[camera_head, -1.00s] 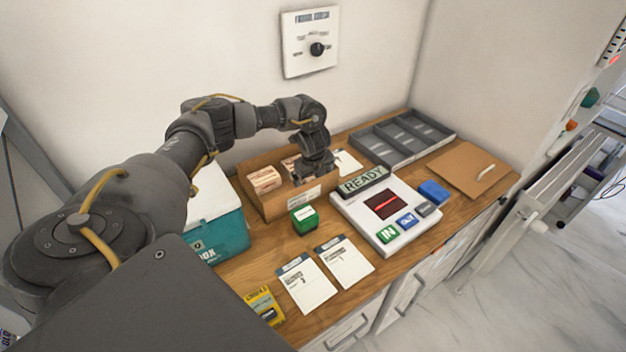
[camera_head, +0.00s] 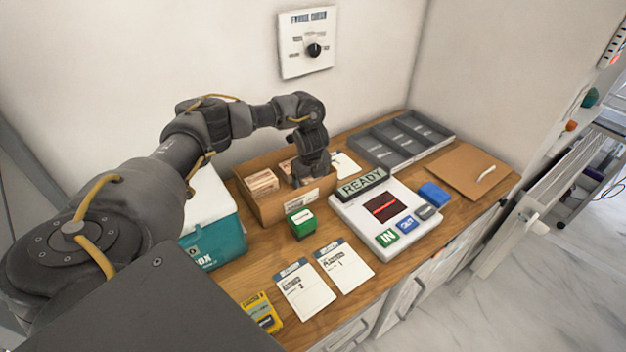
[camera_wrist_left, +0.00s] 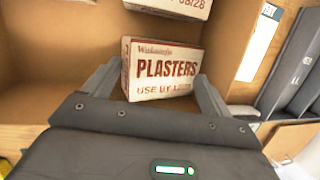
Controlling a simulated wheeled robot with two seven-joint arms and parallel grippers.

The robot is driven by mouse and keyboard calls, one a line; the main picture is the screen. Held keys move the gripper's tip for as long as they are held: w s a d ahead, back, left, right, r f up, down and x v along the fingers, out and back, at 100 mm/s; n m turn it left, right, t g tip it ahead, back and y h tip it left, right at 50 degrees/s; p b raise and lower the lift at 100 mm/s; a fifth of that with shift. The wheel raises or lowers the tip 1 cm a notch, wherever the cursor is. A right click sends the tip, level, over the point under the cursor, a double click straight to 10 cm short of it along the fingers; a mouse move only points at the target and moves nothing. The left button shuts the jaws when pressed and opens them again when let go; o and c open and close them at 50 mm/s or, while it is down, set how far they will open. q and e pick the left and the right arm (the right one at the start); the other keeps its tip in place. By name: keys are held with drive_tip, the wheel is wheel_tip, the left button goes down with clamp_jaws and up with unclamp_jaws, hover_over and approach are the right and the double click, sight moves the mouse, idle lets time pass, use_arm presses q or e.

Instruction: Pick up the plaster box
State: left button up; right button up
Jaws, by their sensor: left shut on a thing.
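The plaster box (camera_wrist_left: 160,68) is a small cream carton with red "PLASTERS" lettering. In the left wrist view it sits between the two fingers of my left gripper (camera_wrist_left: 158,88), inside a cardboard carton (camera_wrist_left: 40,75). My left gripper is shut on it. In the head view my left gripper (camera_head: 303,181) reaches down into the open brown carton (camera_head: 284,207) and largely hides the box. A second cream box (camera_head: 261,183) stands in the carton's left part. My right gripper is not in view.
A teal and white box (camera_head: 215,240) stands left of the carton. A green block (camera_head: 301,223) and a white READY scanner panel (camera_head: 352,212) are in front and to the right. Two cards (camera_head: 304,291) lie near the front edge. A grey divided tray (camera_head: 400,140) stands behind right.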

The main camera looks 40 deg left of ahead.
sight(310, 178)
use_arm(q)
drive_tip(key=shift+s+a+r, duration=0.15)
drive_tip(key=shift+r, duration=0.35)
clamp_jaws()
wheel_tip(310, 178, up, 15)
drive_tip(key=p, duration=0.1)
drive_tip(key=c, duration=0.9)
unclamp_jaws()
drive_tip(key=shift+w+f, duration=0.1)
drive_tip(key=shift+w, duration=0.1)
drive_tip(key=o, duration=1.7)
